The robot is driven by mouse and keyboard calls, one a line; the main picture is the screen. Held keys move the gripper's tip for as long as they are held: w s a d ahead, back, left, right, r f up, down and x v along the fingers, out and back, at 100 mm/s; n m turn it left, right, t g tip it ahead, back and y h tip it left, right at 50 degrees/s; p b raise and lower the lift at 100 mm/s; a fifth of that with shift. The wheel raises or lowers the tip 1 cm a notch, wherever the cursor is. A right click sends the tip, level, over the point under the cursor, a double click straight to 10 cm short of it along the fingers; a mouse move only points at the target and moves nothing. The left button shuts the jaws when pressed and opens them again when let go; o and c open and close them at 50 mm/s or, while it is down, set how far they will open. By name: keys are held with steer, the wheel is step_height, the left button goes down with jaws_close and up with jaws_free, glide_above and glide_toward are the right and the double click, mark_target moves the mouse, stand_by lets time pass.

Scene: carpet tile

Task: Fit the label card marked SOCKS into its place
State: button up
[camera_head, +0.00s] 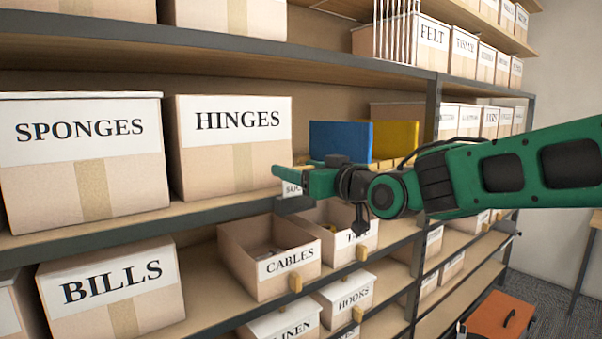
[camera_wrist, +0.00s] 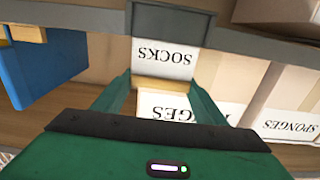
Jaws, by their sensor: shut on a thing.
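The white SOCKS card (camera_wrist: 163,52) has a tan strip along one edge and reads upside down in the wrist view. My gripper (camera_wrist: 165,82) is shut on it, with a green finger at each side. In the head view my gripper (camera_head: 291,172) is at the upper shelf's front edge, right of the HINGES box. The card (camera_head: 291,188) shows partly below the fingers, in front of the dark shelf edge (camera_head: 200,218). I cannot tell whether it touches that edge.
The HINGES box (camera_head: 240,165) and SPONGES box (camera_head: 85,180) stand to the left on this shelf. A blue bin (camera_head: 341,141) and yellow bin (camera_head: 396,139) are behind my gripper. Below are the open CABLES box (camera_head: 258,268) and the BILLS box (camera_head: 110,300).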

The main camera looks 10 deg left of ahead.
mark_target(299, 195)
steer(key=shift+f, duration=1.75)
stand_by(1.0)
steer(key=o, duration=1.1)
steer(key=shift+c, duration=0.2)
